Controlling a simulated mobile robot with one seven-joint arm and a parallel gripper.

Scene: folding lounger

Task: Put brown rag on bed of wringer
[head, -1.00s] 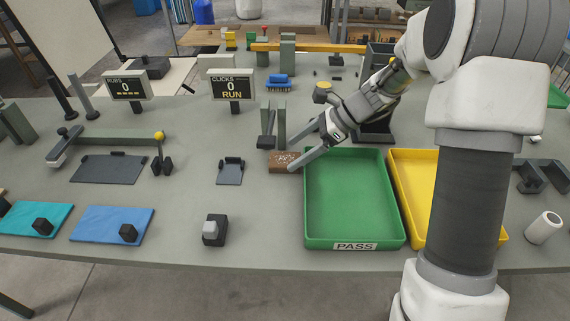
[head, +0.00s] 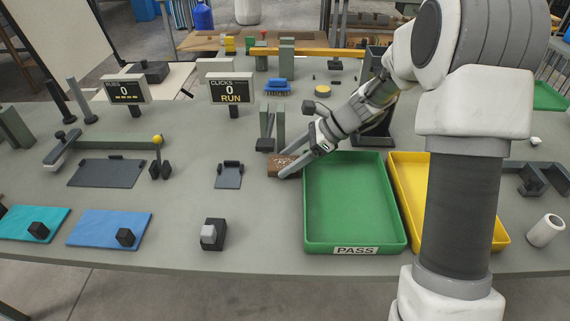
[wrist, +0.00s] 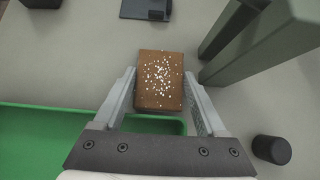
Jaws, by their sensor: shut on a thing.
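The brown rag (head: 280,172) is a flat brown block with white specks, lying just left of the green tray's far left corner. In the wrist view the rag (wrist: 158,92) sits between the two fingers of my gripper (wrist: 159,76). In the head view my gripper (head: 285,166) reaches in from the right and is shut on the rag, at or very near the table. What seems to be the wringer is the grey bar with a yellow knob (head: 158,140) at the left, with a dark flat plate (head: 107,173) in front of it; which part is its bed is unclear.
Grey upright posts (head: 280,128) stand just behind the rag. The green PASS tray (head: 356,242) and a yellow tray (head: 411,200) lie to the right. A small dark plate (head: 229,176) and a switch box (head: 213,235) stand left. Blue mats (head: 90,226) lie at front left.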

